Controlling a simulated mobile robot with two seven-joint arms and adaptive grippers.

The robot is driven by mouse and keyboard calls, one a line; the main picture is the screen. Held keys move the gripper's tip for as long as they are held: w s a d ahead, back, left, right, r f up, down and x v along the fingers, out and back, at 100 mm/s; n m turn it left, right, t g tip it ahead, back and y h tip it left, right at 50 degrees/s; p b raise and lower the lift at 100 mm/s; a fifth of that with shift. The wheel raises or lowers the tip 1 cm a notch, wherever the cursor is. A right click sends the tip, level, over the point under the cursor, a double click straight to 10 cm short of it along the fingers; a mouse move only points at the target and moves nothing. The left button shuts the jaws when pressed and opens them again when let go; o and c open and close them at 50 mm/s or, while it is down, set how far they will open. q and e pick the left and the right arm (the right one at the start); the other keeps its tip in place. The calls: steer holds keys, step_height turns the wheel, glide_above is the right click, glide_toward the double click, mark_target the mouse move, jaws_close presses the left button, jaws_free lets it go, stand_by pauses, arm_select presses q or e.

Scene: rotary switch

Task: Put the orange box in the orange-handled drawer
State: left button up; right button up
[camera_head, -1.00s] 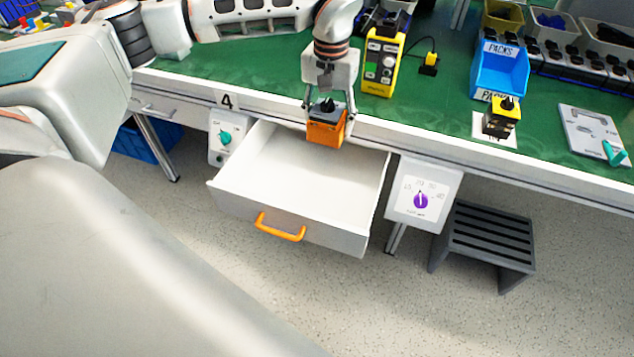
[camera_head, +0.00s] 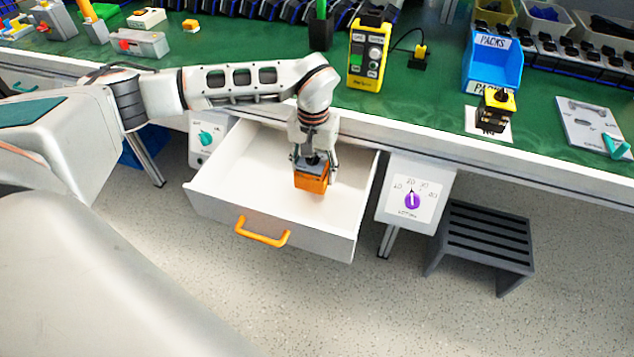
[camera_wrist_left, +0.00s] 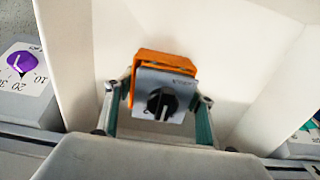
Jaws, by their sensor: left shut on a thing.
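The orange box (camera_head: 311,181) has a grey top with a black rotary knob, which shows clearly in the left wrist view (camera_wrist_left: 160,92). My left gripper (camera_head: 314,163) points down and is shut on the box, with a finger on each side of it. In the head view the box is within the outline of the open drawer, towards its right. I cannot tell whether it touches the drawer floor. The drawer (camera_head: 215,187) is white, pulled out and otherwise empty, with an orange handle (camera_head: 262,232) on its front. My right gripper is not in view.
A white panel with a purple knob (camera_head: 412,200) hangs right of the drawer, and one with a teal knob (camera_head: 206,138) hangs left. A dark step stool (camera_head: 487,240) stands on the floor. The green bench top (camera_head: 420,105) holds a yellow control box (camera_head: 369,55) and a blue bin (camera_head: 492,64).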

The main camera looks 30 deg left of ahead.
arm_select(q)
steer(key=shift+f, duration=0.4)
step_height(320, 180, down, 4)
steer(key=shift+s+r+b, duration=0.1)
steer(key=shift+r+b, duration=0.05)
steer(key=shift+b, duration=0.45)
steer(key=shift+f, duration=0.25)
steer(key=shift+r, duration=0.2)
steer(key=shift+f, duration=0.1)
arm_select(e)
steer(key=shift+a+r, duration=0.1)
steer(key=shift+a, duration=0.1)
arm_select(q)
steer(key=o, duration=0.9)
steer(key=shift+o, duration=0.8)
